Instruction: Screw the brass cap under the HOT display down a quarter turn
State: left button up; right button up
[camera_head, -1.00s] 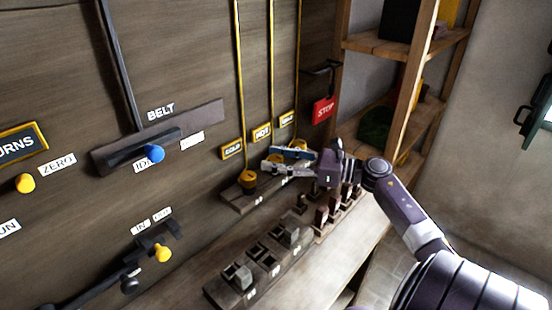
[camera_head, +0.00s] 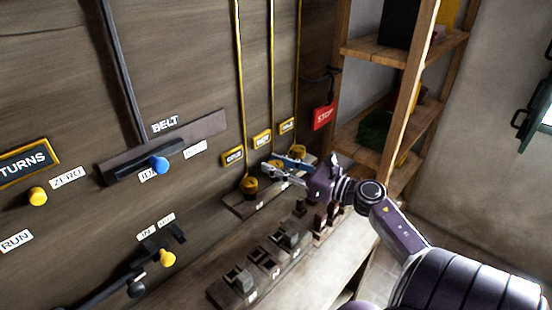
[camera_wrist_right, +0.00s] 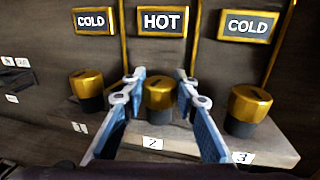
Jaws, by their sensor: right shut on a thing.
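The HOT display (camera_wrist_right: 163,21) is the middle of three framed signs in the wrist view; it also shows in the head view (camera_head: 262,139). Under it the brass cap (camera_wrist_right: 159,94), with a dark slot on top, sits upright on a dark stub behind label 2. My right gripper (camera_wrist_right: 159,88) has its two blue fingers on either side of this cap and is shut on it. In the head view the right gripper (camera_head: 284,168) largely hides the cap. My left gripper is not in view.
Similar brass caps stand left (camera_wrist_right: 86,84) and right (camera_wrist_right: 250,104) under COLD displays, close to the fingers. Dark blocks (camera_head: 265,262) line the bench in front. A red STOP sign (camera_head: 324,115) and a wooden shelf (camera_head: 400,90) are to the right.

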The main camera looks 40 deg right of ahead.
jog(key=m+h+p, duration=0.2)
jog(key=h+p, duration=0.1)
jog(key=m+h+p, duration=0.2)
jog(key=h+p, duration=0.1)
jog(key=m+h+p, duration=0.2)
jog(key=h, duration=0.2)
jog(key=shift+a+r+m+p, duration=0.15)
jog(key=shift+r+m+p, duration=0.15)
jog(key=shift+r+p, duration=0.1)
jog(key=shift+f+m+h+p, duration=0.15)
jog(key=shift+m+h+p, duration=0.2)
jog(key=shift+m+h, duration=0.25)
jog(key=m+g+h, duration=0.1)
jog(key=h+p, duration=0.1)
jog(key=h, duration=0.1)
jog(key=shift+f+m+g, duration=0.15)
jog(key=shift+m+g, duration=0.25)
jog(key=shift+m+g+h, duration=0.9)
jog(key=shift+h, duration=0.5)
jog(key=shift+m, duration=0.3)
jog(key=o, duration=1.2)
